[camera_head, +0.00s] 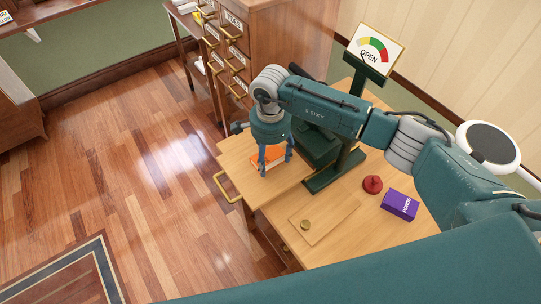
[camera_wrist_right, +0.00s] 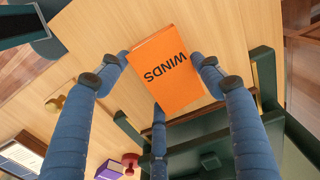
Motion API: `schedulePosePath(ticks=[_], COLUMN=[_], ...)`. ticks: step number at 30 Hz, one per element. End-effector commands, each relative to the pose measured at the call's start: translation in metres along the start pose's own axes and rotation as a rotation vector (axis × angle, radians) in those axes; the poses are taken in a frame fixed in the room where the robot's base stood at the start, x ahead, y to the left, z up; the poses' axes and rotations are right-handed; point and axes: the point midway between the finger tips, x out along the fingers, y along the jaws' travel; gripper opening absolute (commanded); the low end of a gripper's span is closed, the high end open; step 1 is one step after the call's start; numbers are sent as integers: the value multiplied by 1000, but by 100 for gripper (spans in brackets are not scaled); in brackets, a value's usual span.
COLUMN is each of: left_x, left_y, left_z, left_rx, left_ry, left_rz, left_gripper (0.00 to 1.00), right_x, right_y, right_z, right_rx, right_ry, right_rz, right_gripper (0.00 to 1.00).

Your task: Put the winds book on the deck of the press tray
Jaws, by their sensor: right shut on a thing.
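The orange winds book (camera_head: 268,155) is between the fingers of my right gripper (camera_head: 276,166), over the pale wooden press tray (camera_head: 235,165). In the right wrist view its cover reads WINDS (camera_wrist_right: 167,70), and the gripper fingers (camera_wrist_right: 165,85) close around it, shut on it. I cannot tell whether its underside touches the deck. The tray has a brass handle (camera_head: 224,187) at its left edge. The green press (camera_head: 322,182) stands just right of the book, with a gauge sign reading OPEN (camera_head: 375,50) on top. My left gripper is not in view.
A purple book (camera_head: 400,205) and a red round object (camera_head: 372,184) lie on the desk right of the press. A thin board (camera_head: 325,217) with a small brass piece (camera_head: 305,224) lies in front. A wooden drawer cabinet (camera_head: 262,50) stands behind. Open floor is at left.

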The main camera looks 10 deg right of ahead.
Motion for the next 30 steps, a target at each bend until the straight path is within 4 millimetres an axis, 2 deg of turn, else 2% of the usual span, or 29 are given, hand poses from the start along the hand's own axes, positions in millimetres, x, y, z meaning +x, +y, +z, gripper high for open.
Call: schedulePosePath(ticks=[2,3,6,14,19,23,30], left_x=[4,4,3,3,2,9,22], left_y=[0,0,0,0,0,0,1], left_z=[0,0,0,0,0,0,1], left_rx=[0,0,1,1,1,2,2], left_ry=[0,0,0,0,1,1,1], left_rz=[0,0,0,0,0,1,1], left_gripper=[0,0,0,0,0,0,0], right_x=[4,4,2,2,-6,-29,-82], right_y=[0,0,0,0,-1,-1,-2], right_z=[0,0,0,0,0,-1,-1], right_rx=[0,0,0,1,0,-1,1], right_ry=[0,0,0,0,0,2,1], right_rz=[0,0,0,1,-3,-5,-5], right_gripper=[38,67,84,84,84,84,84])
